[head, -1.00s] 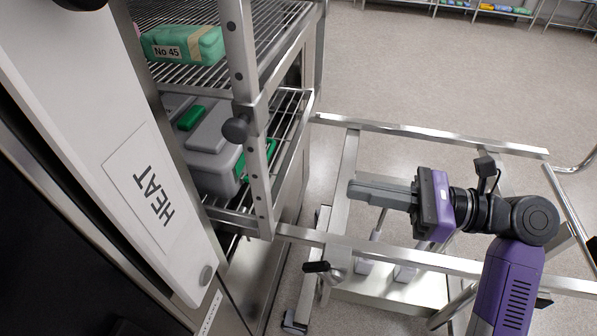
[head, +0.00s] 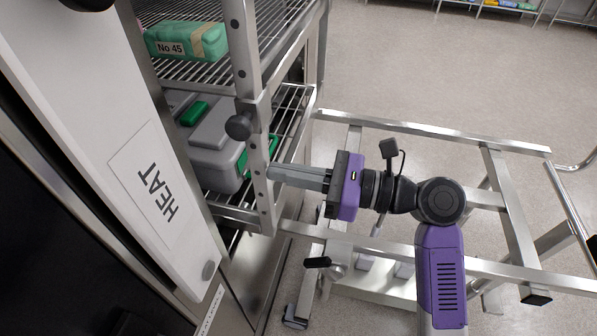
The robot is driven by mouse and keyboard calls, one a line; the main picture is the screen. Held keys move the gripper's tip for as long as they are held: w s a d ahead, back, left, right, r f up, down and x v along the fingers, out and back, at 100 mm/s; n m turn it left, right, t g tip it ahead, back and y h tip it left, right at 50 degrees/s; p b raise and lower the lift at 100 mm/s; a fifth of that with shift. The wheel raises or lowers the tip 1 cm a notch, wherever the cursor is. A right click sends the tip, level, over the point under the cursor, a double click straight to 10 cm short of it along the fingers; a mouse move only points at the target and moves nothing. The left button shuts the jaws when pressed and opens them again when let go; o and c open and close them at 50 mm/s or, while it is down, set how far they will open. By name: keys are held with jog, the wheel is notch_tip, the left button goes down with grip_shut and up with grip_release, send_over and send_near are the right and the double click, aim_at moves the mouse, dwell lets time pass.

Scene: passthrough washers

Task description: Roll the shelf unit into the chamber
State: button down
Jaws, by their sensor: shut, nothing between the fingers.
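The shelf unit (head: 247,60), a metal frame with wire shelves, stands at the chamber's opening at the left. A green pack marked No 45 (head: 186,41) lies on its upper shelf and a grey case with green latches (head: 215,150) on its lower shelf. My gripper (head: 272,173) is shut and empty. Its fingertips are at the unit's near upright, below the dark knob (head: 239,125); I cannot tell whether they touch it.
A white door or panel marked HEAT (head: 150,180) fills the left. A steel trolley frame (head: 430,130) with rails stands in front of the chamber, under my arm. Open floor lies behind, with racks at the far wall.

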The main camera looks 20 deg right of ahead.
dwell(0.3)
jog(key=p+x, duration=0.7)
jog(key=x, duration=1.1)
jog(key=shift+a, duration=0.15)
